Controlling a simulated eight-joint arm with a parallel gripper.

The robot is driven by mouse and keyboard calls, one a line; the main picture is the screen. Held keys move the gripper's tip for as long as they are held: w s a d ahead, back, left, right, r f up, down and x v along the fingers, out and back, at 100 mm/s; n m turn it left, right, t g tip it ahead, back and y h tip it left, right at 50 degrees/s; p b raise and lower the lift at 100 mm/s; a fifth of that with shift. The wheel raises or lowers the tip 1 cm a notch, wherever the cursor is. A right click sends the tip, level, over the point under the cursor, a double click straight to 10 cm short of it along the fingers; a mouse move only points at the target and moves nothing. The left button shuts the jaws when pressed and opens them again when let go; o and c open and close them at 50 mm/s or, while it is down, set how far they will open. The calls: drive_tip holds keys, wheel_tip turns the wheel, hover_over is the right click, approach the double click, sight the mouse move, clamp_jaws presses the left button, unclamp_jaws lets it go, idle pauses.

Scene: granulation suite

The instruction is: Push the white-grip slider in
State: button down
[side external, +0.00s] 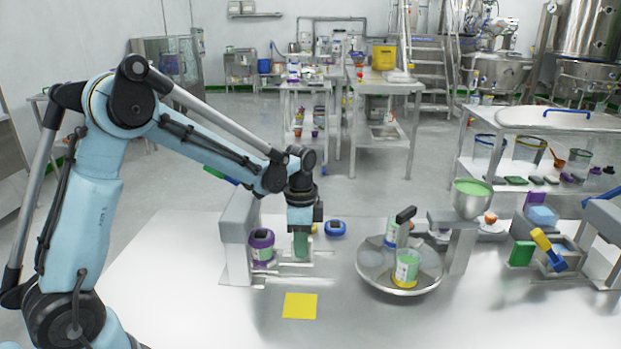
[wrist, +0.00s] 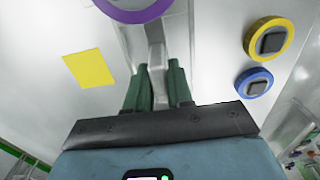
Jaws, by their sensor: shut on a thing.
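My gripper (side external: 302,257) is down at the grey stand (side external: 236,240) on the white table, at its right side. In the wrist view my gripper's green fingers (wrist: 157,68) are shut on the pale grip of the slider (wrist: 156,54), one finger on each side. The grip's far part runs away between the fingertips towards a purple-rimmed jar. In the side view the grip is hidden by the fingers. The purple-rimmed jar (side external: 261,246) stands in the stand, left of my gripper; its purple rim (wrist: 135,10) shows at the wrist view's top edge.
A blue-rimmed round piece (side external: 335,228) lies right of my gripper, and a yellow-rimmed one (wrist: 269,40) is near it. A yellow square (side external: 300,306) lies in front. A steel dish (side external: 372,279) holding beakers stands further right. The table's front is clear.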

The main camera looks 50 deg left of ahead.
drive_tip(key=c, duration=1.1)
unclamp_jaws()
drive_tip(key=shift+r, duration=0.1)
wheel_tip(320, 180, up, 12)
drive_tip(key=shift+f, duration=0.1)
